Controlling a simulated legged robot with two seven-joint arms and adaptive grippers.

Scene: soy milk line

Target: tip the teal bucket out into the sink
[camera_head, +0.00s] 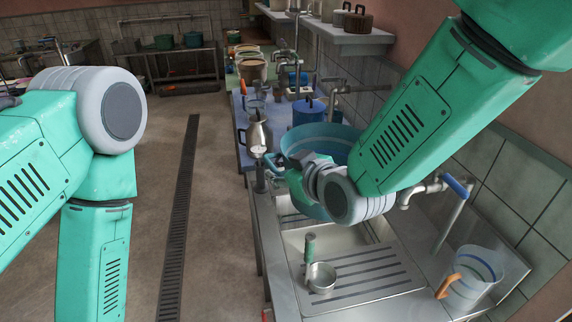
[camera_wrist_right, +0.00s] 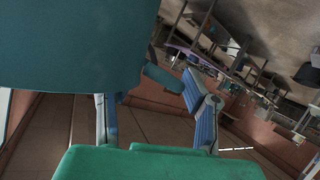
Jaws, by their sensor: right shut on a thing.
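The teal bucket (camera_head: 335,138) is in the head view, over the far part of the metal sink (camera_head: 318,238), partly hidden behind my right arm. Its rim and inside show above my right wrist. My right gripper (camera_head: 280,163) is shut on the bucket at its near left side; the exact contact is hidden. In the right wrist view a large dark teal surface, which looks like the bucket (camera_wrist_right: 75,45), fills the upper left beside the fingers (camera_wrist_right: 155,115). I cannot tell how far the bucket is tilted or what it holds. My left gripper is outside the view.
A clear jug with an orange handle (camera_head: 470,277) is at the right, below a blue-handled tap (camera_head: 455,187). A steel jug (camera_head: 258,132) and a blue pot (camera_head: 308,112) stand behind the sink.

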